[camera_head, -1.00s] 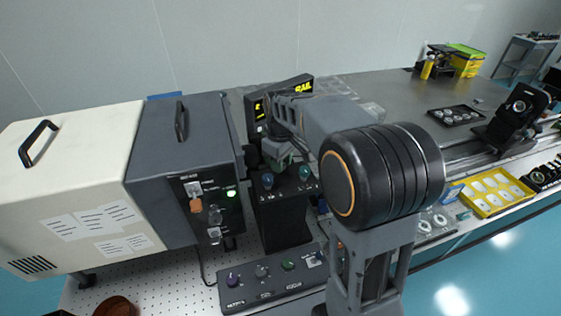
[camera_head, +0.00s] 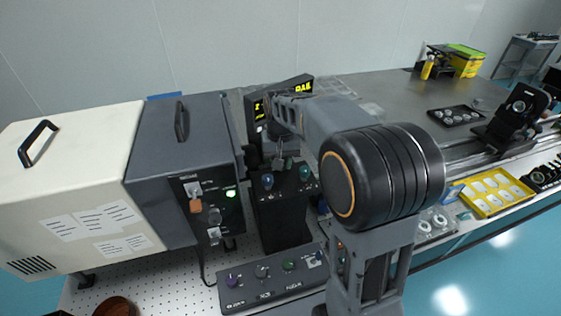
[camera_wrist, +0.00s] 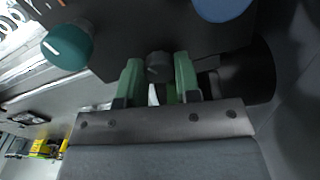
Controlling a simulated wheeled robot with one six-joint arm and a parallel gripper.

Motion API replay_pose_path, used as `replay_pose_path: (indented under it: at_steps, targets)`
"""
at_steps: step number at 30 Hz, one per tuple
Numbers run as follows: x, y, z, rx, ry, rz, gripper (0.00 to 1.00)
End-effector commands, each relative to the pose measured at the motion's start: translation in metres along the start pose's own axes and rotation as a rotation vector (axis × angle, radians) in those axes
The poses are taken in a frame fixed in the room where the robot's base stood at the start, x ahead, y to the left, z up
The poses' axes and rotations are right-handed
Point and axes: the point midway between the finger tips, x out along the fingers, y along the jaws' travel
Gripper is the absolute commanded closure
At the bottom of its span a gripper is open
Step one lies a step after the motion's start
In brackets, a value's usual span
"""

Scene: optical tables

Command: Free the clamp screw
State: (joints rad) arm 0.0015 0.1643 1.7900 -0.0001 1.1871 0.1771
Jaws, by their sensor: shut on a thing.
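In the wrist view, the clamp screw, a small dark ribbed knob (camera_wrist: 159,67), sits between the two green fingers of my gripper (camera_wrist: 158,72). The fingers are shut on its sides. The knob is on a dark block (camera_wrist: 110,35), between a teal knob (camera_wrist: 68,47) and a blue knob (camera_wrist: 222,6). In the head view, my gripper (camera_head: 283,162) is at the top of the dark block (camera_head: 282,222), behind the blue knob (camera_head: 267,181) and the teal knob (camera_head: 305,174). The screw cannot be made out there.
A grey instrument box (camera_head: 165,125) with switches and a green lamp stands close on the left. A control panel with knobs (camera_head: 270,280) lies in front. A display with yellow text (camera_head: 300,87) stands behind. A yellow tray (camera_head: 490,195) is at the right.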

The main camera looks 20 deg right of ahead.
Motion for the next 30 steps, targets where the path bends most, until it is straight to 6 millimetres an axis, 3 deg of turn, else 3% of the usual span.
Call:
replay_pose_path:
  at_steps: [22,23,30]
  targets:
    - [-0.0003,-0.0001,0.0000,0.077,0.000,0.000,0.93]
    - [-0.0003,-0.0001,0.0000,0.077,0.000,0.000,0.68]
    - [-0.0002,0.0000,0.0000,0.077,0.000,0.000,0.45]
